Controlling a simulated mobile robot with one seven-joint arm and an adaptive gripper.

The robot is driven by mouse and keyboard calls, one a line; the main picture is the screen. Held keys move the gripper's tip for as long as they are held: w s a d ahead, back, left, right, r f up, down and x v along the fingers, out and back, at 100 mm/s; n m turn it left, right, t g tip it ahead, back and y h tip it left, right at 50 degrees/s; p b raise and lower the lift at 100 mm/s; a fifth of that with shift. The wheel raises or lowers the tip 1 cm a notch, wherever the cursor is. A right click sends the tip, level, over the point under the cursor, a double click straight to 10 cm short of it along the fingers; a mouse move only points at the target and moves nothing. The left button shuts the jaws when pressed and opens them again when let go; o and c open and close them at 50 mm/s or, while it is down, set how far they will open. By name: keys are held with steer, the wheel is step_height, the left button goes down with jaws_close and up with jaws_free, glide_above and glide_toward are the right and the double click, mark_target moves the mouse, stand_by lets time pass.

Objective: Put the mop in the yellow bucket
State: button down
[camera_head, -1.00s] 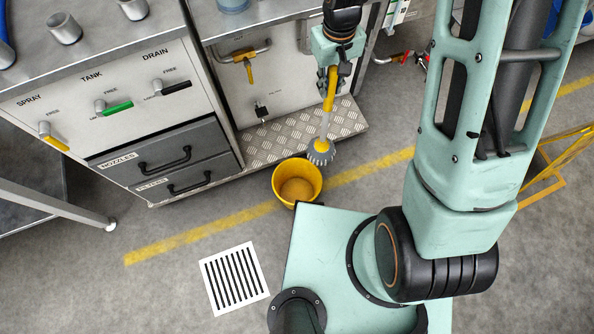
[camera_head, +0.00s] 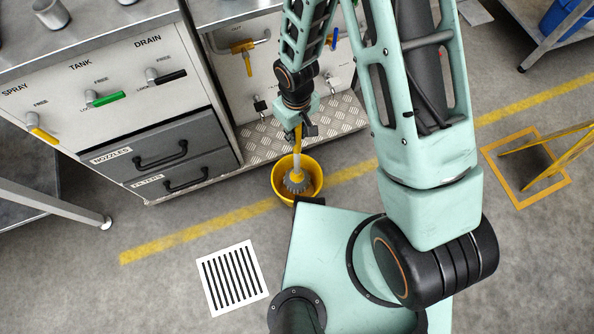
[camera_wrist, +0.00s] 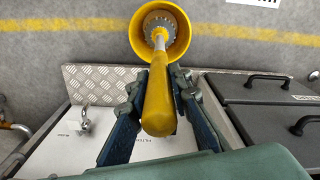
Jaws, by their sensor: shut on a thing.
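The mop (camera_head: 296,172) has a yellow handle, a pale shaft and a grey bristled head. My gripper (camera_head: 297,133) is shut on its yellow handle and holds it head down, slightly tilted. The yellow bucket (camera_head: 315,172) stands on the floor just below, in front of the tread-plate step. The mop head shows inside the bucket's rim in the head view; I cannot tell if it touches the bottom. In the wrist view the mop handle (camera_wrist: 158,100) lies between the fingers (camera_wrist: 158,112), and the head appears within the round rim of the bucket (camera_wrist: 184,50).
A steel cabinet with drawers (camera_head: 165,158) and valve levers stands behind and left. The tread-plate step (camera_head: 255,146) is close behind the bucket. A striped floor grate (camera_head: 233,278) lies in front left. A yellow frame (camera_head: 540,168) stands on the right. Open floor lies at left.

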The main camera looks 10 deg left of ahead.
mark_target(296, 153)
step_height(296, 153, down, 12)
steer(key=b, duration=0.4)
steer(key=shift+f, duration=0.25)
steer(key=shift+f, duration=0.2)
steer(key=c, duration=1.8)
jaws_free()
steer(key=shift+o, duration=0.2)
steer(key=shift+r, duration=0.2)
step_height(296, 153, up, 12)
steer(key=p, duration=0.3)
steer(key=shift+p, duration=0.4)
